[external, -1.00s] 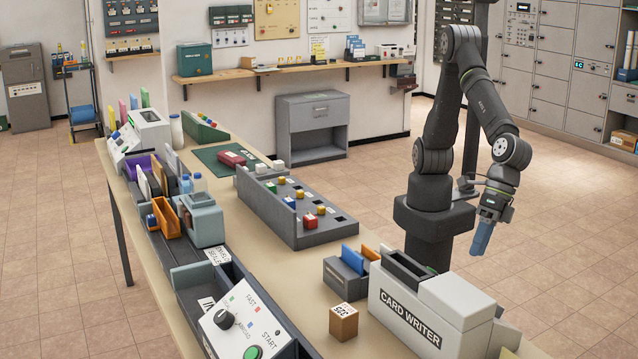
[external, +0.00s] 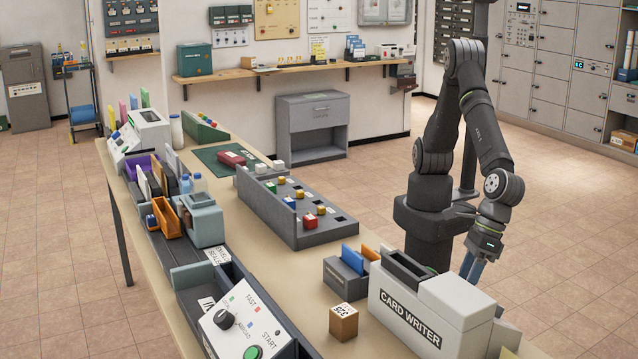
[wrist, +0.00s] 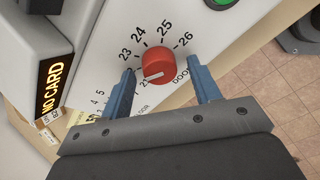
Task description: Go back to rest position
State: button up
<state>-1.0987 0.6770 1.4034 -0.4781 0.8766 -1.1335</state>
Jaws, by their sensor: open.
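My gripper (external: 474,268) hangs at the right behind the white card writer (external: 428,311), pointing down, with its blue fingers partly hidden by the machine. In the wrist view my gripper (wrist: 161,86) is open. Its two blue fingers stand apart on either side of a red dial knob (wrist: 158,69). The knob sits on a light panel with numbers 23 to 26 around it. I cannot tell whether the fingers touch the knob or panel. Nothing shows held between them.
A dark display reading NO CARD (wrist: 52,88) stands left of the knob. A green button (wrist: 217,3) is above right. On the table are a brown block (external: 344,322) and a grey rack of coloured blocks (external: 275,205). Open floor (external: 560,240) lies to the right.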

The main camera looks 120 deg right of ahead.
jog(key=shift+n+h, duration=0.3)
jog(key=shift+n, duration=0.9)
jog(key=v, duration=1)
jog(key=shift+c, duration=0.5)
